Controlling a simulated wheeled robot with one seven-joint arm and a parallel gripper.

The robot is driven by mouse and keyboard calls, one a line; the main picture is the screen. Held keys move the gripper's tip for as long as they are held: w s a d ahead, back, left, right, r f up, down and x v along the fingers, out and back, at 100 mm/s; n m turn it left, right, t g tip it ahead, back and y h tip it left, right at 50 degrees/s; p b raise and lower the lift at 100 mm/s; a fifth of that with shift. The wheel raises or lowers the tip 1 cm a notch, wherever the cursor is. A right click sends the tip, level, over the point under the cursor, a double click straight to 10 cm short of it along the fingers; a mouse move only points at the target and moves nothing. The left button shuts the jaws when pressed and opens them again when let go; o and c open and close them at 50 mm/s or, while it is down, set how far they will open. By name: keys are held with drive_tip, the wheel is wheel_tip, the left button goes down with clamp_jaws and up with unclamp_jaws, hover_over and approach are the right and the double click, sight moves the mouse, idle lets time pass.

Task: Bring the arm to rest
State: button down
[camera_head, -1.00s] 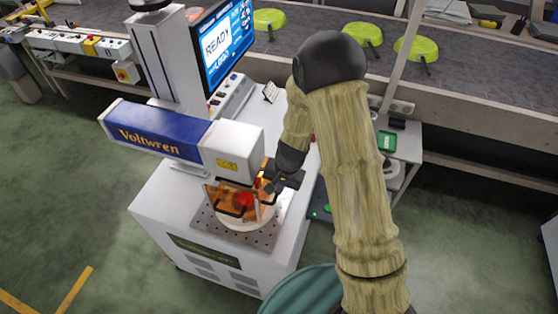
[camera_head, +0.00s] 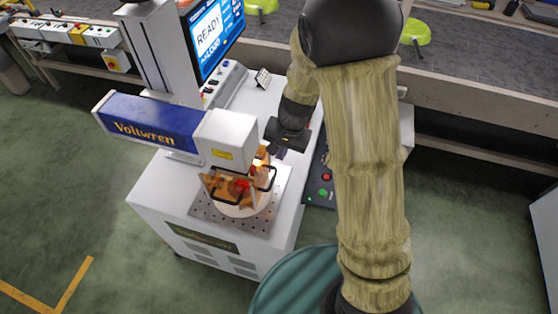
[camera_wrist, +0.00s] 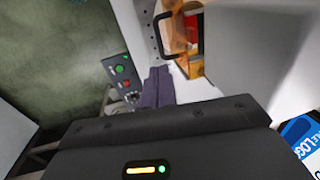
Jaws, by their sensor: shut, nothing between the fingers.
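My arm reaches up and over in the head view, with its bark-like cover in front of the workbench area. My gripper (camera_head: 277,152) is beside the marking machine's head, above the right part of the white cabinet top. Its two dark fingers also show in the wrist view (camera_wrist: 158,85), close together with nothing between them. The gripper is apart from the amber guarded fixture (camera_head: 238,186), which has black handles and a red part inside. The fixture also shows in the wrist view (camera_wrist: 188,40).
The blue and white Voltwren laser head (camera_head: 155,125) stands close left of my gripper. A control box with buttons (camera_head: 322,185) is on the right. A monitor reading READY (camera_head: 212,38) stands behind.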

drive_tip(key=shift+d+r, duration=0.1)
drive_tip(key=shift+r, duration=0.5)
drive_tip(key=s+d+r+n+t+h, duration=0.1)
drive_tip(key=s+d+r+n, duration=0.1)
drive_tip(key=s+d, duration=0.3)
drive_tip(key=s+d+r+n+h, duration=0.1)
drive_tip(key=s+d+r+n, duration=0.1)
drive_tip(key=s+d+r, duration=0.3)
drive_tip(key=shift+s+d+t, duration=0.4)
drive_tip(key=shift+s+d, duration=0.35)
drive_tip(key=shift+s, duration=0.05)
drive_tip(key=shift+r, duration=0.1)
